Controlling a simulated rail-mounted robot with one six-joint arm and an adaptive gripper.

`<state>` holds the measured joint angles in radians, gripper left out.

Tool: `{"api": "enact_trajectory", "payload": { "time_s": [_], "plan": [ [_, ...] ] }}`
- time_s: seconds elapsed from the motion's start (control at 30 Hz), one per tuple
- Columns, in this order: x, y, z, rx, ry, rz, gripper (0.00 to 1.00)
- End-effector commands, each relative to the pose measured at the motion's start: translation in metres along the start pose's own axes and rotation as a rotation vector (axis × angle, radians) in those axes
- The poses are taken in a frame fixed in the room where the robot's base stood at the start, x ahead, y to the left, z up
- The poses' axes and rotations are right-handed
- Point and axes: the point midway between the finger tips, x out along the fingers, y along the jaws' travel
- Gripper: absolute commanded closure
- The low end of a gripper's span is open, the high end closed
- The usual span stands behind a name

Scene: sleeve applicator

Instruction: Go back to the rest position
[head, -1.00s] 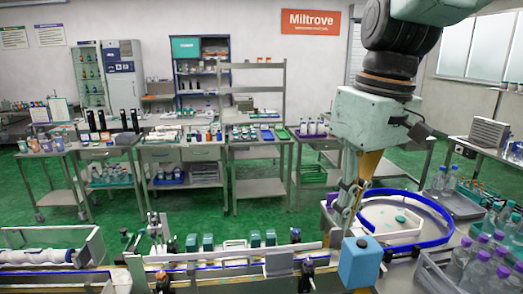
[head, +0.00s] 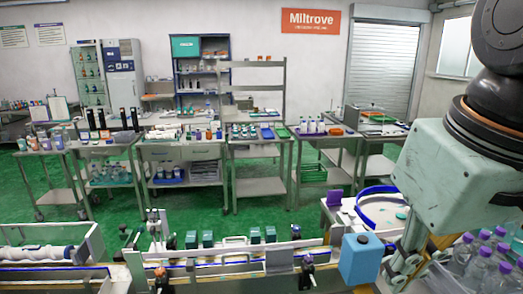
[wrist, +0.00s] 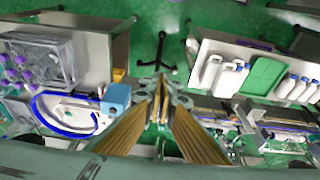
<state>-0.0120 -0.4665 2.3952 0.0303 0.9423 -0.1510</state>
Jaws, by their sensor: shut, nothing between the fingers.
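My gripper (head: 402,268) hangs at the lower right of the head view, beside the blue box (head: 360,258) and in front of the blue-rimmed round table (head: 362,208). In the wrist view its fingers (wrist: 160,88) point away from the camera and come together at the tips, with nothing between them. The blue box also shows in the wrist view (wrist: 117,96), just left of the fingers and apart from them in the picture. The lower part of the gripper is partly cut off in the head view.
A conveyor line with several teal boxes (head: 254,236) runs across the front. Purple-capped bottles (head: 484,252) stand at the lower right. Green floor is clear behind the conveyor.

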Motion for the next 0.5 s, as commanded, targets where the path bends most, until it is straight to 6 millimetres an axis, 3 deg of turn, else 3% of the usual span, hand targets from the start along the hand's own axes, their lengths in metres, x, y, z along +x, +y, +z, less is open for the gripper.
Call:
{"api": "enact_trajectory", "payload": {
  "time_s": [0.2, 0.5],
  "plan": [
    [0.005, 0.002, 0.033, 0.076, 0.038, 0.019, 1.00],
    [0.010, 0.004, 0.056, 0.137, 0.068, 0.033, 1.00]
  ]
}}
